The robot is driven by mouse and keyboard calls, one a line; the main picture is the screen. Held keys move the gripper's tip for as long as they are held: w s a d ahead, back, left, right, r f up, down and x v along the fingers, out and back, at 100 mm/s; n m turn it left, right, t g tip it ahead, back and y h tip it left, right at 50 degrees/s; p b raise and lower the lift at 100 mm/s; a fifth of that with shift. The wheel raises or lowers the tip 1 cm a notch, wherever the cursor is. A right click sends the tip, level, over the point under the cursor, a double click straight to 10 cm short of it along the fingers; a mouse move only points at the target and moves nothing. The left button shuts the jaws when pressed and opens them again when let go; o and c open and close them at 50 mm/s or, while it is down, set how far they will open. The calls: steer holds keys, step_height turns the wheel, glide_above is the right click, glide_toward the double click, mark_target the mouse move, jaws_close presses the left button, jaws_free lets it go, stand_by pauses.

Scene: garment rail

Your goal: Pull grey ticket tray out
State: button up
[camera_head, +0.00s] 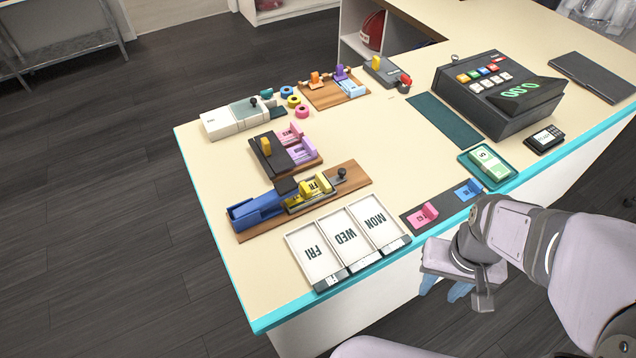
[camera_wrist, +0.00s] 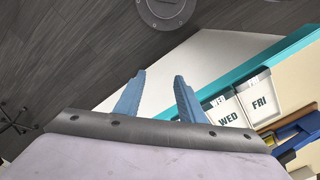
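A dark grey flat tray (camera_head: 447,204) with a pink ticket piece (camera_head: 423,215) and a blue ticket piece (camera_head: 467,190) lies at the counter's near edge in the head view. It looks like the grey ticket tray, though I cannot be sure; a grey-white device (camera_head: 228,121) with a black knob stands at the far left. My gripper (camera_head: 443,288) hangs outside the counter's near edge, below and apart from the dark grey tray. Its two blue fingers are apart with nothing between them in the wrist view (camera_wrist: 160,78). The dark grey tray is not clearly visible in the wrist view.
White MON, WED and FRI trays (camera_head: 345,238) lie left of the dark grey tray. A blue stamping device (camera_head: 257,210) sits behind them. A green tray (camera_head: 487,167) and a register (camera_head: 497,95) stand to the right. The counter's middle is clear.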

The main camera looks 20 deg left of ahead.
steer(key=w+a+r+t+b, duration=0.1)
steer(key=w+a, duration=0.3)
steer(key=w, duration=0.3)
steer(key=w+a+t+b, duration=0.1)
steer(key=w+a, duration=0.3)
steer(key=w, duration=0.3)
steer(key=t+b, duration=0.2)
steer(key=t, duration=0.1)
glide_toward(342, 170)
steer(key=shift+g, duration=0.3)
steer(key=shift+p+x, duration=1.1)
steer(key=shift+x, duration=2.8)
steer(key=shift+w+r, duration=0.1)
steer(key=shift+w, duration=0.05)
jaws_close()
